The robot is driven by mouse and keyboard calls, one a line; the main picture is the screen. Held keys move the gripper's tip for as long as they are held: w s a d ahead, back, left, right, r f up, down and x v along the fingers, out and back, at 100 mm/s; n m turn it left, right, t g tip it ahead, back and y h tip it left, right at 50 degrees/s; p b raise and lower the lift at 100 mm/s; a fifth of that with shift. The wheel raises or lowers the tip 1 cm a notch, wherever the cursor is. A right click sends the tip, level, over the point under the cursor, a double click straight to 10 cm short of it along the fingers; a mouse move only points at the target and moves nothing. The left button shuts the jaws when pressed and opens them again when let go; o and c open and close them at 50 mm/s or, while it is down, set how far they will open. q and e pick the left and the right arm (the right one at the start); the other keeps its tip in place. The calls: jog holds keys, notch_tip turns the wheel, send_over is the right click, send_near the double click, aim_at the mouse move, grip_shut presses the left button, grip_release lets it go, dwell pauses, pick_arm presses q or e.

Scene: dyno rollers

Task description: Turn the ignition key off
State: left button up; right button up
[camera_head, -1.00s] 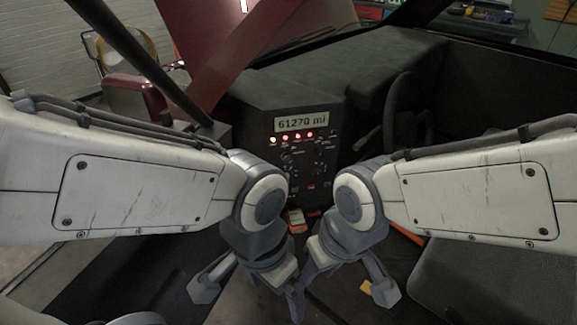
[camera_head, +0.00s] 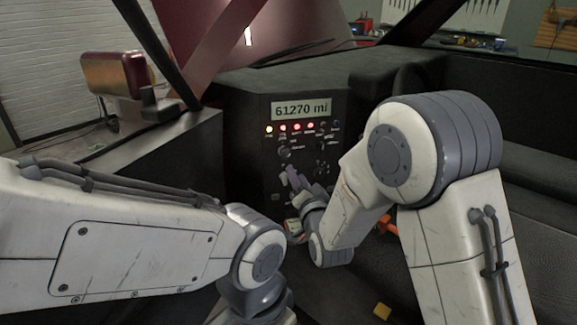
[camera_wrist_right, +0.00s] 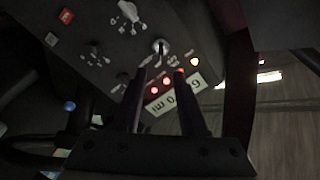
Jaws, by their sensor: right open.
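The dark dashboard panel (camera_head: 258,160) bears a lit mileage display (camera_head: 301,108) reading 61270 mi. Below it are a yellow light and several red lights. My right gripper (camera_head: 288,178) points at the panel's lower front, its fingers apart. In the right wrist view, my right gripper (camera_wrist_right: 158,75) is open and empty. A small silver round fitting (camera_wrist_right: 160,46) shows just beyond the gap, apparently the ignition; I cannot make out the key's angle. Another silver knob (camera_wrist_right: 130,12) lies farther off. My left gripper is mostly cut off at the bottom edge; its fingers cannot be made out.
A dark steering wheel (camera_head: 392,90) stands right of the panel, partly behind my right arm. A red and tan box-like object (camera_head: 113,75) is at the left. A dark seat (camera_head: 540,215) fills the right side.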

aim_at(288, 156)
jog(key=x, duration=1)
grip_shut()
